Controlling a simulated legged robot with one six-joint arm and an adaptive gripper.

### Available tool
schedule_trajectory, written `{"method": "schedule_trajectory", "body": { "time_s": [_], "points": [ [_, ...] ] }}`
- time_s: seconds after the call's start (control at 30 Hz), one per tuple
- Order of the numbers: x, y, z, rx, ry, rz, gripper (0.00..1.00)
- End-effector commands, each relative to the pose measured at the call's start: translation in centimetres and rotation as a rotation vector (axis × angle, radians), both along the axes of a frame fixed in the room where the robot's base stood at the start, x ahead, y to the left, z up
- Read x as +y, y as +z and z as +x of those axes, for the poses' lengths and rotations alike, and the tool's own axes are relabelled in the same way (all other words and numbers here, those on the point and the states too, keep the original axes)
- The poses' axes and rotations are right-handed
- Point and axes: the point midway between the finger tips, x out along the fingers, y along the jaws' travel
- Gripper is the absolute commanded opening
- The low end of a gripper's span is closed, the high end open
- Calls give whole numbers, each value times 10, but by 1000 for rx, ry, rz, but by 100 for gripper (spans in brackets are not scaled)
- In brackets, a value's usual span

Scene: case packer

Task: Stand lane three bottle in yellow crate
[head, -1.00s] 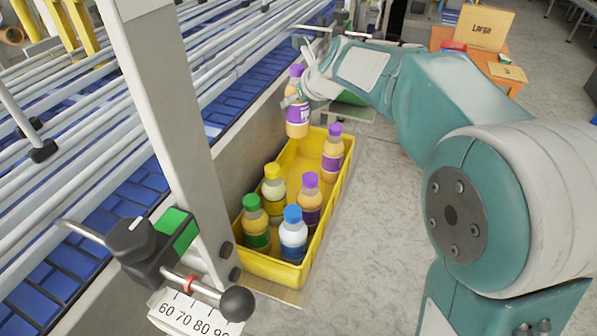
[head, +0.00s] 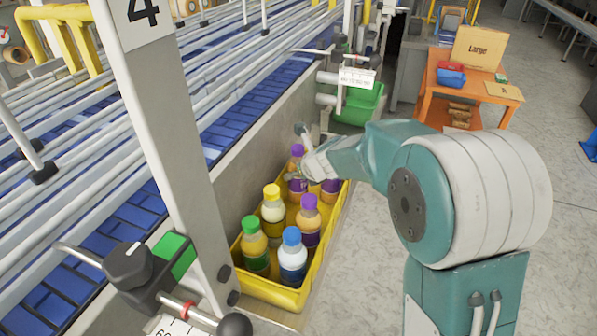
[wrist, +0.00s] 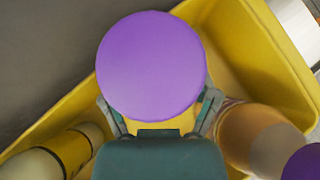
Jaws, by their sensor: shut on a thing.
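A purple-capped orange bottle (head: 297,186) stands upright in my gripper (wrist: 160,112), at the far part of the yellow crate (head: 268,291). My gripper is shut on it below the cap; its purple cap (wrist: 151,66) fills the middle of the wrist view. The bottle is down between the crate walls; whether its base touches the floor is hidden. A second purple-capped bottle (head: 330,189) stands just right of it, partly behind my arm.
The near part of the crate holds a yellow-capped bottle (head: 273,212), another purple-capped bottle (head: 309,221), a green-capped bottle (head: 254,246) and a blue-capped bottle (head: 292,258). A conveyor wall runs along the left. A post (head: 165,130) stands in front.

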Motion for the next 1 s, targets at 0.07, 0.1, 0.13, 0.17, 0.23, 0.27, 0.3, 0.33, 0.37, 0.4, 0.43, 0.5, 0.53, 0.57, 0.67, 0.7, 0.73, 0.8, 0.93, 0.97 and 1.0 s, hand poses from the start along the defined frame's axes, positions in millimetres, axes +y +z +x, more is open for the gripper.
{"method": "schedule_trajectory", "body": {
  "time_s": [0.07, 0.1, 0.13, 0.17, 0.23, 0.27, 0.3, 0.33, 0.37, 0.4, 0.43, 0.5, 0.53, 0.57, 0.67, 0.7, 0.73, 0.8, 0.93, 0.97, 1.0],
  "points": [
    [0, 1, 0, -2, -1, 1, 16],
    [0, 1, 0, -2, -1, 1, 16],
    [0, 1, 0, -2, -1, 1, 16],
    [0, 1, 0, -2, -1, 1, 16],
    [0, 0, 0, -2, -1, 1, 16],
    [0, 0, 0, -1, 0, 1, 16],
    [0, -2, 0, 0, -1, 1, 82],
    [0, -2, 0, 0, 0, 0, 92],
    [0, -2, 0, 0, 0, 0, 92],
    [0, -2, 0, 0, 0, 0, 92],
    [0, -2, 0, 0, 0, 0, 92],
    [0, -2, 0, 0, 0, 0, 92],
    [0, -1, 0, 0, 0, 0, 92],
    [0, -1, 0, 0, 0, 0, 92],
    [0, -1, 0, 0, 0, 0, 92],
    [0, -1, 0, -1, 0, 1, 92],
    [0, -1, 0, -1, 0, 1, 92],
    [0, 2, 0, -2, 1, 1, 92],
    [-8, 15, -10, -4, -1, 1, 92],
    [-10, 19, -13, -5, -1, 0, 92],
    [-13, 24, -17, -5, -2, 1, 92]
  ]
}}
